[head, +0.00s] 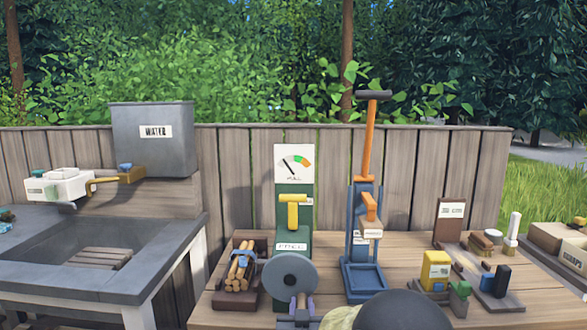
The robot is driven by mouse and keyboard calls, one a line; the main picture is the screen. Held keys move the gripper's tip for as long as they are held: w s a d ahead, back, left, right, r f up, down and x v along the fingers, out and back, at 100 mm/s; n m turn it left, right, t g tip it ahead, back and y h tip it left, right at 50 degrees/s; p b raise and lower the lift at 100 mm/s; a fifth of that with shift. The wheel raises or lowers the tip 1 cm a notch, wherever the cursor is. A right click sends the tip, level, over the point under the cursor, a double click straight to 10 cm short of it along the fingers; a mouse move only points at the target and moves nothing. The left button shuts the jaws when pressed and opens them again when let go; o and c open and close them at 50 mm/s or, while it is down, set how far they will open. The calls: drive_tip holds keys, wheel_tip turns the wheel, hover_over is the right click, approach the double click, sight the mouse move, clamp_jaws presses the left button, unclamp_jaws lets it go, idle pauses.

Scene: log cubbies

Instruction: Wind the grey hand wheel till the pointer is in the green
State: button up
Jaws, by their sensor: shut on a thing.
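The grey hand wheel (290,271) is a round disc low on the front of a green stand (293,218). A white gauge plate (294,178) tops the stand. Its thin dark pointer (287,164) leans up and left, to the left of the small green and orange-red marks (304,161). My gripper (300,304), with lilac fingers, is at the wheel's lower edge and is shut on its grip. The fingers hide most of the grip.
A yellow T-shaped handle (293,210) rises on the stand above the wheel. A log box (241,285) stands close left, and a blue press with an orange lever (366,145) close right. A sink (80,255) is at left.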

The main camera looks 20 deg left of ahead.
drive_tip(key=shift+o, duration=1.4)
drive_tip(key=shift+w+d+b, duration=0.3)
drive_tip(key=shift+w+d, duration=0.05)
drive_tip(key=shift+d, duration=0.55)
drive_tip(key=shift+o, duration=1.4)
drive_tip(key=shift+w+d, duration=0.15)
drive_tip(key=shift+a+f, duration=0.1)
drive_tip(key=shift+a, duration=0.1)
drive_tip(key=shift+c, duration=0.7)
